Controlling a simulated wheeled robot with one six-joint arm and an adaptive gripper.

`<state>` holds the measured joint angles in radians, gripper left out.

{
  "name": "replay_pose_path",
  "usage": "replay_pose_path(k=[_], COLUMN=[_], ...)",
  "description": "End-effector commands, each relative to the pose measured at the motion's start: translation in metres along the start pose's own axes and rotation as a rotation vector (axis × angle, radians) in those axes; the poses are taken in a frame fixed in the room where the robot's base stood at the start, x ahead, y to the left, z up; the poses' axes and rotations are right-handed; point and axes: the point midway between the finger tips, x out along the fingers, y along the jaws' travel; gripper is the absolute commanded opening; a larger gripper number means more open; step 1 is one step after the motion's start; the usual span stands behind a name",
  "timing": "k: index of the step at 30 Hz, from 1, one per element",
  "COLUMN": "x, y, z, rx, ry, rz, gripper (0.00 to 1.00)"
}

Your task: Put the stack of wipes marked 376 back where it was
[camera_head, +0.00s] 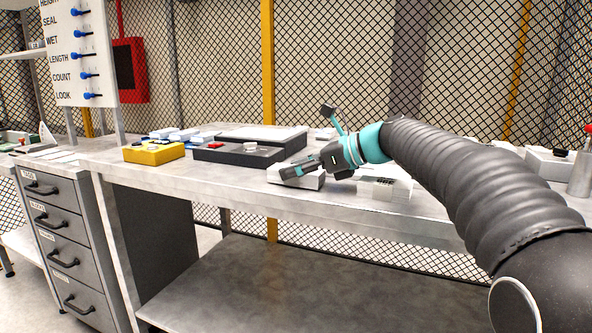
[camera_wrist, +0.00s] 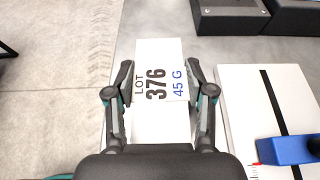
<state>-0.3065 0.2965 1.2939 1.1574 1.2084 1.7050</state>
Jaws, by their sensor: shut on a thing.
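The stack of wipes marked 376 (camera_wrist: 158,85) is white, with "LOT 376" in black and "45 G" in blue on its top. In the wrist view it lies between the two fingers of my gripper (camera_wrist: 160,95), which is shut on its sides. In the head view my gripper (camera_head: 290,172) is low over the front of the bench, and a white shape (camera_head: 300,182) shows just below it. I cannot tell there whether that is the stack or a white thing behind it. Whether the stack touches the bench is unclear.
A white board (camera_wrist: 240,110) with a black stripe and a blue piece (camera_wrist: 285,150) lies right of the stack. Dark boxes (camera_head: 235,153) and a yellow box (camera_head: 155,153) stand further along the bench (camera_head: 215,177). White blocks (camera_head: 385,190) lie right of my gripper. The bench's front edge is close.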

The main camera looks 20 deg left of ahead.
Motion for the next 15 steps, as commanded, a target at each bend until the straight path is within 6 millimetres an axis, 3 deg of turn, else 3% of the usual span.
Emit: replay_pose_path(k=[8, 9, 11, 15], x=[0.0013, 0.0011, 0.0011, 0.0011], y=[0.0000, -0.0001, -0.0001, -0.0001], z=[-0.0034, -0.0030, -0.0029, -0.0029], rx=[0.001, 0.000, 0.000, 0.000], ry=[0.000, 0.000, 0.000, 0.000], rz=[0.000, 0.000, 0.000, 0.000], gripper=[0.11, 0.63, 0.78, 0.78])
